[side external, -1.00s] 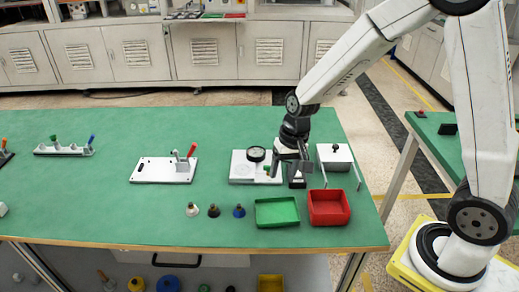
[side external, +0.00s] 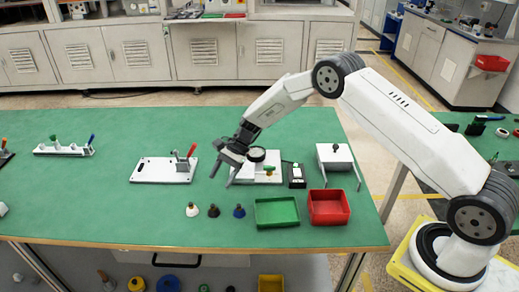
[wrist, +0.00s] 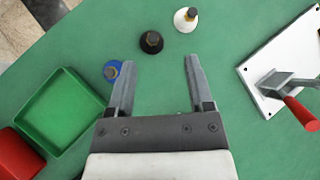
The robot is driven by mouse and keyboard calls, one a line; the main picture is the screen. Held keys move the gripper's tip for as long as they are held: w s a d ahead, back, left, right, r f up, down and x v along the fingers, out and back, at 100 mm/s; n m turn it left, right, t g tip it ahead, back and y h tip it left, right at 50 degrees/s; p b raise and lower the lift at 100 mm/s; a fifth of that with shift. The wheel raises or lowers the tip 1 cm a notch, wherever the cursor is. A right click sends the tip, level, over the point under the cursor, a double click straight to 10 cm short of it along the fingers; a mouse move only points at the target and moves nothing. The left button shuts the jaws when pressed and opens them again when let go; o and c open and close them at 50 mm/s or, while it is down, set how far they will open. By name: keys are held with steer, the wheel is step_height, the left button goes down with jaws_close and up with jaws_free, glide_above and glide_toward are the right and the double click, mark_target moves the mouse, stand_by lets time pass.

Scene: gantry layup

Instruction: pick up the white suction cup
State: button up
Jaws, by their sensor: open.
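The white suction cup (side external: 192,210) stands on the green table at the left end of a row of three cups. It also shows in the wrist view (wrist: 185,20), with a brass-coloured top, beyond my fingertips. The black cup (side external: 213,211) is in the middle and the blue cup (side external: 239,211) is at the right. In the wrist view the black cup (wrist: 151,42) is just ahead of the fingers and the blue cup (wrist: 112,70) is beside the left finger, partly covered by it. My gripper (side external: 222,171) is open and empty, above the table behind the row; it also shows in the wrist view (wrist: 155,60).
A green tray (side external: 277,224) and a red bin (side external: 329,221) stand right of the cups. A white plate with a red-handled clamp (side external: 160,180) lies to the left. A white fixture (side external: 250,180) is right of my gripper. Table left of the white cup is clear.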

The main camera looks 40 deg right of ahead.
mark_target(191, 204)
steer(key=w+f+y, duration=0.1)
steer(key=w+a+f+m+y, duration=0.1)
steer(key=w+f+m+y, duration=0.1)
steer(key=f, duration=0.1)
steer(key=shift+w+a, duration=0.1)
steer(key=shift+a, duration=0.25)
steer(key=shift+w+a+f+m+t+y, duration=0.3)
steer(key=shift+w+f+m+y, duration=0.2)
steer(key=shift+f+m+y, duration=0.35)
steer(key=shift+r, duration=0.1)
steer(key=shift+x, duration=3.9)
steer(key=shift+s+r, duration=0.1)
jaws_close()
